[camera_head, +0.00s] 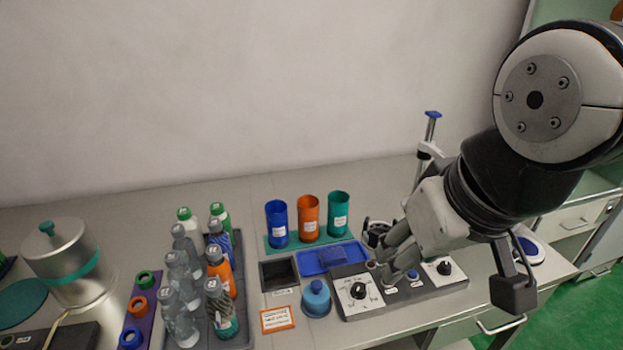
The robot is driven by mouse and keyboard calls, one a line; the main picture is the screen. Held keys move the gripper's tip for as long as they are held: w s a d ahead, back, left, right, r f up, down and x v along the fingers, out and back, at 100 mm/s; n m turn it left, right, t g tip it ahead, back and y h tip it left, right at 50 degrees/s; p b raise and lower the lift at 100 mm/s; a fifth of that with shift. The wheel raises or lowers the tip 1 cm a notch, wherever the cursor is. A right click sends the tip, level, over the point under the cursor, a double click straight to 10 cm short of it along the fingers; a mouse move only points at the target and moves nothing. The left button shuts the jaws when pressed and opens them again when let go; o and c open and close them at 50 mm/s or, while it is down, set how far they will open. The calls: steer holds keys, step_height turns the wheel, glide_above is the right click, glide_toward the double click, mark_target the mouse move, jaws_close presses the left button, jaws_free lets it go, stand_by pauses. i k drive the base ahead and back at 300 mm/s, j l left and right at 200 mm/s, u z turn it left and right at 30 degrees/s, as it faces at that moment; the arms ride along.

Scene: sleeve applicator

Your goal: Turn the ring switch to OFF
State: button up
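A grey control panel (400,302) lies near the front of the bench, right of centre. It has a black rotary knob on a white dial at its left (357,291) and another black knob at its right (444,268). Blue buttons (414,274) sit between them. The labels are too small to read, so I cannot tell which knob is the ring switch or where either points. My gripper (387,272) reaches down over the middle of the panel, between the two knobs. Its fingers are small and partly overlapped by its body; I cannot tell whether they are open or touching the panel.
Blue, orange and green cups (309,218) stand behind. Several bottles (181,281) fill the bench farther left. A blue-topped stand (433,125) rises behind my arm.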

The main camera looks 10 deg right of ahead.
mark_target(444, 269)
steer(key=z, duration=0.7)
steer(key=i+l+u, duration=0.1)
steer(key=l, duration=0.25)
steer(key=k+l+u, duration=0.1)
steer(key=k, duration=0.3)
steer(key=i, duration=0.45)
steer(key=i+z, duration=0.2)
steer(key=k, duration=0.1)
